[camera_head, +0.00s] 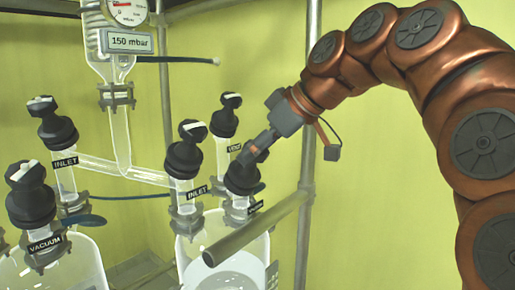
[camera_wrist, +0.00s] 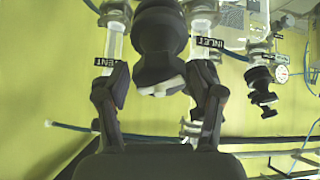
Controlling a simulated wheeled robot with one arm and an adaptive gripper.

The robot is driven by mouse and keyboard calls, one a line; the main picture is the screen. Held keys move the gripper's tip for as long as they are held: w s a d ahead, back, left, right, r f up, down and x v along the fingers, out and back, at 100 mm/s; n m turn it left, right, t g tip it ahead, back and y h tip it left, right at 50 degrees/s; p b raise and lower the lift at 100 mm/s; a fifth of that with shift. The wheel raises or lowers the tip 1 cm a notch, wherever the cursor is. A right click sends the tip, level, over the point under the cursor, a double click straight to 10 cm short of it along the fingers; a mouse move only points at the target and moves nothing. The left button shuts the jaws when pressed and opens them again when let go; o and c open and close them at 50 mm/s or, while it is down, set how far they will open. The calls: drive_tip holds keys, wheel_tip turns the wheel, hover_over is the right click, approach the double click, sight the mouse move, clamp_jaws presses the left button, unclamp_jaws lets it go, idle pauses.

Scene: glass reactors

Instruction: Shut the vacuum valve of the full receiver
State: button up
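The right receiver (camera_head: 185,248) is clear glass with pale liquid visible low inside. Its vacuum valve (camera_head: 243,178) is a black cap and knob at the right, above a partly hidden label. My gripper (camera_head: 258,148) is at the top of this valve, coming from the upper right. In the wrist view the black valve (camera_wrist: 160,35) reaches down between my fingers. Its knob, with a white stripe, sits between the fingertips of my gripper (camera_wrist: 160,82). The fingers are apart, with gaps visible beside the knob. I cannot tell the knob's exact setting.
Inlet (camera_head: 184,158) and vent (camera_head: 225,118) valves stand close by on the same receiver. A grey rail (camera_head: 260,228) crosses in front. A left receiver (camera_head: 85,262) has its own vacuum valve (camera_head: 30,198). A gauge (camera_head: 127,10) and 150 mbar display (camera_head: 130,41) are above.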

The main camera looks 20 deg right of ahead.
drive_tip(key=c, duration=0.9)
drive_tip(key=shift+m, duration=0.3)
